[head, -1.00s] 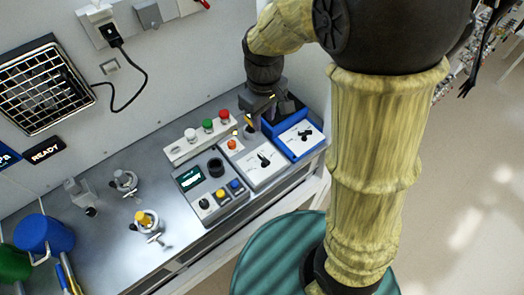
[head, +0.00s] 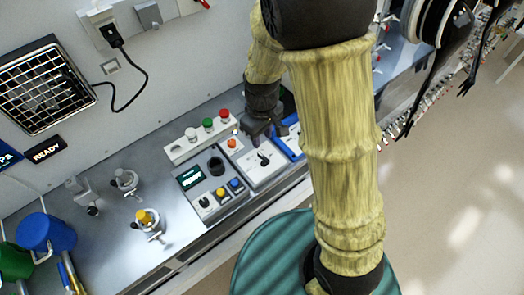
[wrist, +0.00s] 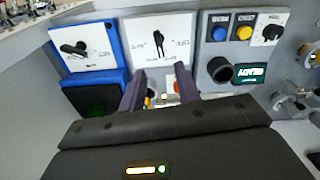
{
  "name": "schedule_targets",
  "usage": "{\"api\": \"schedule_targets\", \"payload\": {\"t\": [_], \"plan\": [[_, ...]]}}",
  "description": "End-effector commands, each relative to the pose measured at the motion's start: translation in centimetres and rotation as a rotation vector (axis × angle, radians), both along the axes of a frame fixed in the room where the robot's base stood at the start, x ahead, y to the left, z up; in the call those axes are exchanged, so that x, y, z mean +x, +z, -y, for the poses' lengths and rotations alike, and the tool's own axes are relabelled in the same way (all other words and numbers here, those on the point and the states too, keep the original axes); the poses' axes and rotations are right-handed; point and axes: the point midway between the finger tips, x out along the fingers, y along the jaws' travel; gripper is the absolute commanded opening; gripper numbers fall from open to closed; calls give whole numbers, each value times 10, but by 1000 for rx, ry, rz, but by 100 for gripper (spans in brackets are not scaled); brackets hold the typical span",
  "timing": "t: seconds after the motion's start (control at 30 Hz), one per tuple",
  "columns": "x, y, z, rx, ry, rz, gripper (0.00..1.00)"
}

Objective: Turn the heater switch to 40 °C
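Two panels with black rotary knobs stand side by side; their small labels are too blurred to tell which is the heater switch. The white panel's knob (head: 264,158) shows uncovered in the head view and also in the wrist view (wrist: 158,43). The blue-framed panel's knob (wrist: 75,48) is clear in the wrist view; my arm covers much of that panel in the head view. My gripper (head: 266,136) is above the back part of the white panel. In the wrist view its fingers (wrist: 159,86) are apart with nothing held, and both knobs lie beyond them.
A grey box with blue and yellow buttons (head: 220,192) stands left of the white panel. Behind it is a strip with white, green and red buttons (head: 207,125). Clamp-like fittings (head: 147,219) and a blue container (head: 45,233) are further left.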

Motion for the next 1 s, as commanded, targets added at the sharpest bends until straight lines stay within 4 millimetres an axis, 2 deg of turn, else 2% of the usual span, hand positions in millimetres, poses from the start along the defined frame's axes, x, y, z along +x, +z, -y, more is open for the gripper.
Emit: {"api": "schedule_targets", "payload": {"t": [0.2,0.53,0.7,0.97,1.0], "plan": [[-1,-36,1,-2,-2,-5,33],[0,-81,1,-1,-1,-4,33],[0,-91,0,0,0,-1,33],[0,-92,0,0,0,0,33],[0,-92,0,0,0,0,25]]}}
